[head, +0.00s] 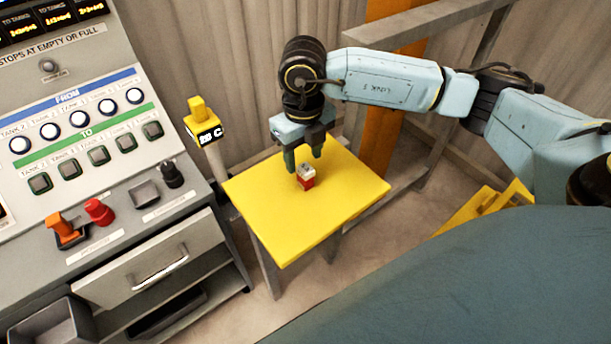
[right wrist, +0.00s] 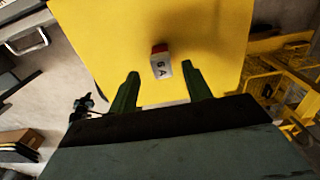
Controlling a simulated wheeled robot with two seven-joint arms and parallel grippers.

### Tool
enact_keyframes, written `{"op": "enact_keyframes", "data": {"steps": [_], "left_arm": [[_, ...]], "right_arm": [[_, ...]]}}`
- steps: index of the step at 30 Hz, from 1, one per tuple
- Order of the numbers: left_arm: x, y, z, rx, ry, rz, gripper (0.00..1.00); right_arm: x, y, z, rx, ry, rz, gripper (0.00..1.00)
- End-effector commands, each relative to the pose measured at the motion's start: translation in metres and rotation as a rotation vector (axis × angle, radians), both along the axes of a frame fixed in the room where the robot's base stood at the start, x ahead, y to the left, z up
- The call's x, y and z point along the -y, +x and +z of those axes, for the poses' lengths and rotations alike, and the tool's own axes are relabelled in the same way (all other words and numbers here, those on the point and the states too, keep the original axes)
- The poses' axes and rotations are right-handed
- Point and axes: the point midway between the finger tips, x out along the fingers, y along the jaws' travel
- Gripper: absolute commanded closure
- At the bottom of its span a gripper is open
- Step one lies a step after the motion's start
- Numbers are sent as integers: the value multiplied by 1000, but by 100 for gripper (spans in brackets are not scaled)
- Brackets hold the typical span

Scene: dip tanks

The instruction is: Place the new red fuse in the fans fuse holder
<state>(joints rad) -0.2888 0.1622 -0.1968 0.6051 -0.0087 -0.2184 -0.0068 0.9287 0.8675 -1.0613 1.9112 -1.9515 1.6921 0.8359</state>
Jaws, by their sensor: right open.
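The red fuse (head: 306,178) is small, with a pale top and a red lower part. It stands on the yellow table top (head: 345,195). In the right wrist view the fuse lies ahead of and between the two green fingers (right wrist: 160,80). I see no fans fuse holder that I can make out. My left gripper is not in view.
A grey control console (head: 100,190) with button rows, an orange lever (head: 66,230) and a red knob (head: 99,211) stands at the left. Its drawer (head: 150,263) looks shut. A yellow-topped post (head: 204,128) stands between console and table. Metal railing runs behind.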

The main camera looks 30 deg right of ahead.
Motion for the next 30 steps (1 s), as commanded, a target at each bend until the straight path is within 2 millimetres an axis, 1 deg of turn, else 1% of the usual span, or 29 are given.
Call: {"op": "enact_keyframes", "data": {"steps": [6,8,10,15,16,27,30], "left_arm": [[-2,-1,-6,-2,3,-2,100],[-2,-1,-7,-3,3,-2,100],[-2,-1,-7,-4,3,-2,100],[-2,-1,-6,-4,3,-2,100],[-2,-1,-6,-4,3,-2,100],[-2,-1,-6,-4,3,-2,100],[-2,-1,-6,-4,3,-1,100]], "right_arm": [[2,-5,-34,-5,-1,-2,51],[2,-4,-41,-4,0,-2,51],[2,-4,-45,-2,-1,-1,51],[2,-4,-45,-1,0,-1,51],[2,-4,-45,-1,0,-1,52],[2,-4,-44,-1,0,-1,100],[2,-4,-44,-1,0,-1,100]]}}
